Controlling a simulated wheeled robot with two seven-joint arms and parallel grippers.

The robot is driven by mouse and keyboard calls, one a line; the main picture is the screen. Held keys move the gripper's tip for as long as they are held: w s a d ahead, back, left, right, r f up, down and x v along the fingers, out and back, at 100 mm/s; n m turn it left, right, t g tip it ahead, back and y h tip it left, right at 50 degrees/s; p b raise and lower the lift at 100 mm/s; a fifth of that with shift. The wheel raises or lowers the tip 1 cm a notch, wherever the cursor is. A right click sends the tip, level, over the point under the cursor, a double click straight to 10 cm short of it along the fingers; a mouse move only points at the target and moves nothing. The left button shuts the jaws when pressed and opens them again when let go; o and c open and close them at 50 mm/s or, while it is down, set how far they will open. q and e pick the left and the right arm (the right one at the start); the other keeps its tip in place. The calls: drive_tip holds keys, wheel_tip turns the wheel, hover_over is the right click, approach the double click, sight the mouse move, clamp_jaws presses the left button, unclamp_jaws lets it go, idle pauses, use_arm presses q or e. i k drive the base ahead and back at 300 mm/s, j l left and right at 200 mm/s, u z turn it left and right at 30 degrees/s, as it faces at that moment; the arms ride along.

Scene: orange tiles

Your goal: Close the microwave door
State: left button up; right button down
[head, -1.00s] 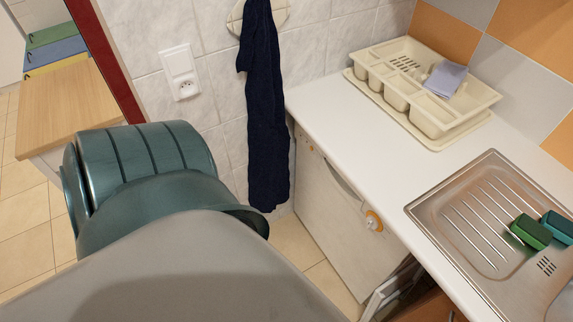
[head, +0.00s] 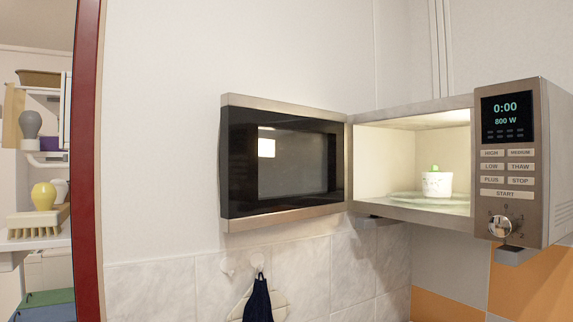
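The microwave (head: 542,165) is mounted high on the right, with a steel frame and a control panel showing 0:00 and 800 W. Its door (head: 280,215) has a dark glass window and stands wide open, swung out to the left of the lit cavity. Inside, a white cup (head: 437,184) with something green on top stands on the glass turntable (head: 405,197). Neither of my grippers shows in the head view.
A dark blue towel (head: 258,300) hangs from a hook on the wall below the door. A red door frame (head: 88,160) stands at the left, with shelves holding a brush (head: 35,224) and bulbs beyond it. The wall left of the door is bare.

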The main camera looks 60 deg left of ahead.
sight(241, 116)
drive_tip(key=k+j, duration=0.2)
drive_tip(key=j, duration=0.25)
drive_tip(key=k+j, duration=0.2)
drive_tip(key=j, duration=0.3)
drive_tip(key=k+j, duration=0.2)
drive_tip(key=j, duration=0.25)
drive_tip(key=k+j, duration=0.2)
drive_tip(key=j, duration=0.25)
drive_tip(key=k+j+z, duration=0.1)
drive_tip(key=j, duration=0.4)
drive_tip(key=k+j, duration=0.3)
drive_tip(key=j, duration=0.15)
drive_tip(key=k+j, duration=0.2)
drive_tip(key=j, duration=0.25)
drive_tip(key=k+j, duration=0.25)
drive_tip(key=j, duration=0.2)
